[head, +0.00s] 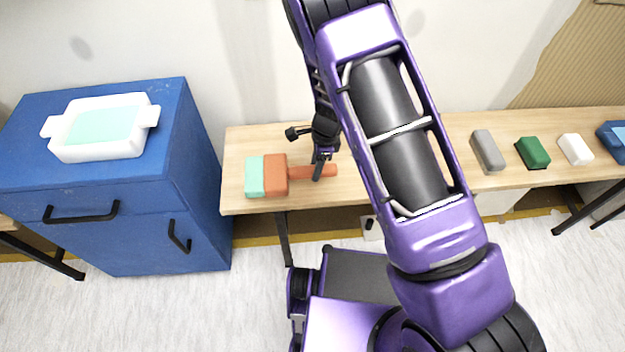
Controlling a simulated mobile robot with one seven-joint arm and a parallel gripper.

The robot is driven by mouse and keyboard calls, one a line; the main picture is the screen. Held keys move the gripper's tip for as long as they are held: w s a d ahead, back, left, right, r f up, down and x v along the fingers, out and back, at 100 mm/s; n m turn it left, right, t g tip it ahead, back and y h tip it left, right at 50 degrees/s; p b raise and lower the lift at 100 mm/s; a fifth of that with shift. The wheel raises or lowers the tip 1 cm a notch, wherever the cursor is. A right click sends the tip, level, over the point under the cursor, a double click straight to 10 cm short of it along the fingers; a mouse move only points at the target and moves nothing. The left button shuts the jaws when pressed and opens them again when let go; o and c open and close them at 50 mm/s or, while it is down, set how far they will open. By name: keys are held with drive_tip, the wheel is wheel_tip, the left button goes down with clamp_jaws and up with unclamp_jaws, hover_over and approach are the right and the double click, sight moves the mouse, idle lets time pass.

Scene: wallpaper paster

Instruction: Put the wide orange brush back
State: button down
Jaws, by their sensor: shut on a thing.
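The wide orange brush (276,175) shows over the left end of the wooden table. It has an orange head, a mint-green end on the left and an orange handle pointing right. My gripper (318,170) is shut on the brush's handle from above. I cannot tell whether the brush touches the table or is a little above it. My arm hides the middle of the table.
A blue cabinet (195,215) stands at the left, with a white tray (75,150) of mint-green content on top. On the wooden table (460,125), a grey block (487,150), a green block (533,152), a white block (575,149) and a blue item (612,145) lie at the right.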

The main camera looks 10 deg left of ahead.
sight(316, 185)
drive_tip(key=shift+f+b, duration=0.45)
drive_tip(key=shift+f, duration=1.95)
drive_tip(key=shift+f, duration=0.15)
drive_tip(key=shift+c, duration=2.2)
unclamp_jaws()
drive_tip(key=r, duration=0.4)
drive_tip(key=d+r+p, duration=0.1)
drive_tip(key=r, duration=0.3)
drive_tip(key=r+p, duration=0.1)
drive_tip(key=r, duration=0.3)
drive_tip(key=shift+w+d, duration=0.25)
drive_tip(key=shift+d, duration=0.15)
drive_tip(key=shift+r, duration=0.15)
